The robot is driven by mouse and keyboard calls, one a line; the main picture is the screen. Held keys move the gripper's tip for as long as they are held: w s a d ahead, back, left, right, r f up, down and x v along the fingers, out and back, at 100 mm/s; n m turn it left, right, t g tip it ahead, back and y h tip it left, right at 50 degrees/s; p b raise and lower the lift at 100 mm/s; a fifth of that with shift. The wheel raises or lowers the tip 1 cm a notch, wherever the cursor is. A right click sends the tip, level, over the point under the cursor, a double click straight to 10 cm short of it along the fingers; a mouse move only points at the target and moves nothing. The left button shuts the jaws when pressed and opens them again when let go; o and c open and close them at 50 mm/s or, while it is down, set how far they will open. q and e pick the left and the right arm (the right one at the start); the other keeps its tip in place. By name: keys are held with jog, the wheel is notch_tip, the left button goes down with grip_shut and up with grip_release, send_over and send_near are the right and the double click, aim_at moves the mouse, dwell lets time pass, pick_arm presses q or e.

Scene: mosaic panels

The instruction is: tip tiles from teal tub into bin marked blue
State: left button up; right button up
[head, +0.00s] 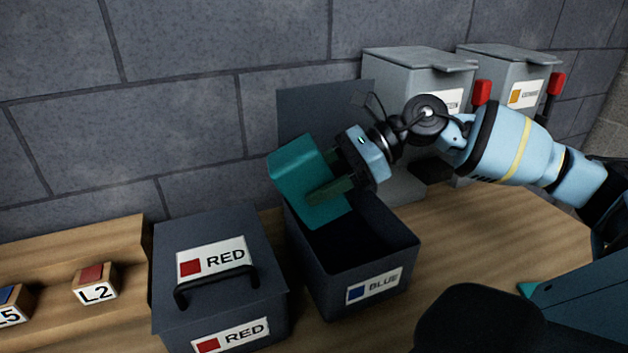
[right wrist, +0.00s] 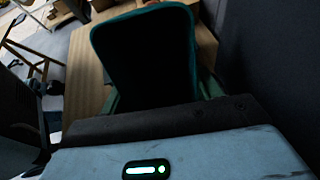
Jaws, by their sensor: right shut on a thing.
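The teal tub (head: 296,176) is tilted over the open bin marked BLUE (head: 335,285), at its back left part. My right gripper (head: 329,176) is shut on the tub's side and holds it up. In the right wrist view the tub (right wrist: 145,20) shows its rim and a dark inside; I cannot make out tiles in it. The bin's inside is dark, and no tiles can be made out there. The bin's lid (head: 305,108) stands raised behind it. My left gripper is not in view.
A closed bin marked RED (head: 215,235) stands just left of the BLUE bin. Two grey dispensers (head: 405,70) with red levers stand behind on the right. Small blocks, one marked L2 (head: 95,284), sit on a wooden ledge at left. The wooden tabletop (head: 490,240) right of the bin is clear.

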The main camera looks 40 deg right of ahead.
jog(key=shift+d+r, duration=0.15)
jog(key=shift+d, duration=0.05)
jog(key=shift+s+r+t+y+p, duration=0.2)
jog(key=shift+t+y+p, duration=0.1)
jog(key=shift+y+p, duration=0.15)
jog(key=shift+d+r+y+p, duration=0.15)
jog(key=shift+d+y+p, duration=0.2)
jog(key=shift+p, duration=0.15)
